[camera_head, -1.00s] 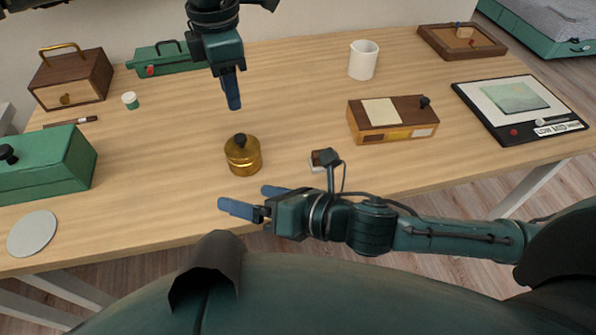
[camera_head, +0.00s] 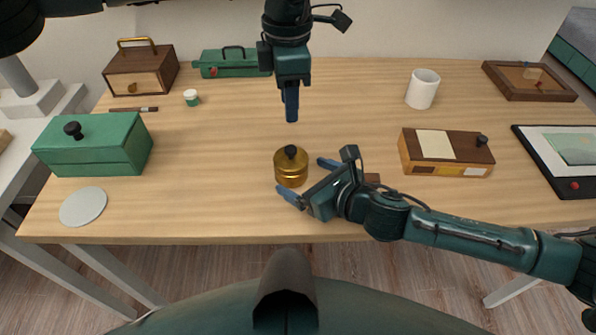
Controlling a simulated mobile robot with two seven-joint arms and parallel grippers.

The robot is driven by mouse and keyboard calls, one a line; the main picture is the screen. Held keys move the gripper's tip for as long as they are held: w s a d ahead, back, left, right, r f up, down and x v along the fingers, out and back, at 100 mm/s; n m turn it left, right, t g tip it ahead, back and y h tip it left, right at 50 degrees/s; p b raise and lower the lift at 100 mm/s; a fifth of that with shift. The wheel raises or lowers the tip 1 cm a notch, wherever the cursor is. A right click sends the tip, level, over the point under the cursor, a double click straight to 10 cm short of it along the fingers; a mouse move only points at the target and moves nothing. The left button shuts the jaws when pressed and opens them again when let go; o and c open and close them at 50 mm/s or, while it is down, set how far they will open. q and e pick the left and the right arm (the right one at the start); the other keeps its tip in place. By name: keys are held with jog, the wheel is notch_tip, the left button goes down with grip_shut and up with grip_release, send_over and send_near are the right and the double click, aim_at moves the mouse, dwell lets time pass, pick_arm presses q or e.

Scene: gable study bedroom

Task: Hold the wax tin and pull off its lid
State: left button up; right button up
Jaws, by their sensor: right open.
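The wax tin (camera_head: 291,175) is a round gold tin standing upright on the table, with a gold lid that has a black knob (camera_head: 290,151). My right gripper (camera_head: 301,175) is open at the tin's near right side. One blue finger is at its near edge and the other at its right; I cannot tell whether they touch it. My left gripper (camera_head: 291,118) points down behind the tin, apart from the lid. Its fingers overlap edge-on, so the gap between them is hidden.
A green box (camera_head: 100,150) and grey disc (camera_head: 83,207) lie left. A wooden box (camera_head: 445,153) and white mug (camera_head: 422,89) stand right. A small brown item (camera_head: 372,178) is partly hidden behind my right arm. The table between tin and green box is clear.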

aim_at(303, 176)
jog(key=shift+x, duration=1.75)
jog(key=shift+c, duration=0.4)
jog(key=c, duration=1.1)
jog(key=shift+c, duration=0.2)
pick_arm(q)
jog(key=shift+o, duration=1.3)
jog(key=shift+s+d+f, duration=0.1)
jog(key=shift+f, duration=0.1)
jog(key=o, duration=0.3)
jog(key=shift+s+d+f+m, duration=0.2)
jog(key=shift+f+m, duration=0.1)
jog(key=shift+f, duration=0.45)
jog(key=shift+o, duration=1.4)
jog(key=shift+w+a+f, duration=0.1)
jog(key=shift+w+f, duration=0.05)
jog(key=shift+f, duration=0.35)
jog(key=shift+o, duration=1.4)
jog(key=shift+w+a+f, duration=0.15)
jog(key=shift+a+f, duration=0.05)
